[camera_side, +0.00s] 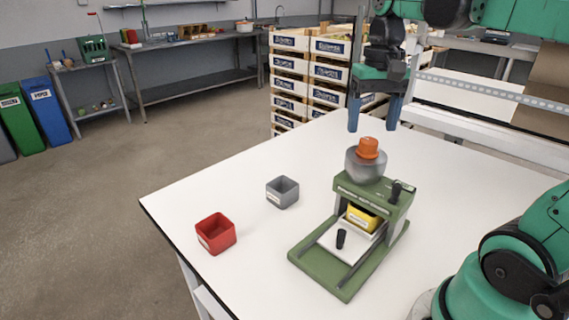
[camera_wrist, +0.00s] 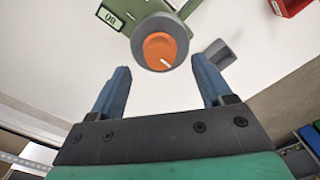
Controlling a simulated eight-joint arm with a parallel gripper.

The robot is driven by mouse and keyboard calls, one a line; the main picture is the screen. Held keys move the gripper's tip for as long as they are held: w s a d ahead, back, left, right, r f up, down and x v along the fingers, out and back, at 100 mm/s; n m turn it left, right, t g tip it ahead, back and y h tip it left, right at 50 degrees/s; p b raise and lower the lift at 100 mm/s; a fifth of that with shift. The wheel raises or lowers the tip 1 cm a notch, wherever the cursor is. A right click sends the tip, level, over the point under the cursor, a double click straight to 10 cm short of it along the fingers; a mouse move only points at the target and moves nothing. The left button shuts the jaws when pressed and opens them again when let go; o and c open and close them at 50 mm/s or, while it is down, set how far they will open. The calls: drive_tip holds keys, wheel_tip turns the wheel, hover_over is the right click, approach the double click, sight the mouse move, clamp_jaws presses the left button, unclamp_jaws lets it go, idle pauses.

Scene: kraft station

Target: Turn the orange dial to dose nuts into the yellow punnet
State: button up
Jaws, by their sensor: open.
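The orange dial (camera_side: 368,148) sits on top of a grey, rounded hopper (camera_side: 366,167) on the green dosing stand (camera_side: 330,283). In the wrist view the dial (camera_wrist: 160,51) shows from above with a white mark on it. The yellow punnet (camera_side: 363,219) is inside the stand, below the hopper, on a pale sliding plate with a black knob (camera_side: 341,238). My gripper (camera_side: 373,128) is open and empty above the dial, its blue fingers pointing down. In the wrist view the fingers of my gripper (camera_wrist: 160,75) are spread to either side, apart from the dial.
A grey punnet (camera_side: 283,193) and a red punnet (camera_side: 216,234) stand on the white table (camera_side: 230,187) left of the stand. A black lever (camera_side: 396,191) rises at the stand's right. Stacked crates (camera_side: 290,85) stand behind the table.

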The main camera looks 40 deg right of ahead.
sight(370, 140)
drive_tip(key=shift+r, duration=0.95)
drive_tip(key=n, duration=1.2)
drive_tip(key=shift+d, duration=0.1)
drive_tip(key=n, duration=0.2)
drive_tip(key=shift+n, duration=0.4)
drive_tip(key=shift+f+n, duration=0.15)
drive_tip(key=shift+n, duration=0.15)
drive_tip(key=shift+f, duration=2.7)
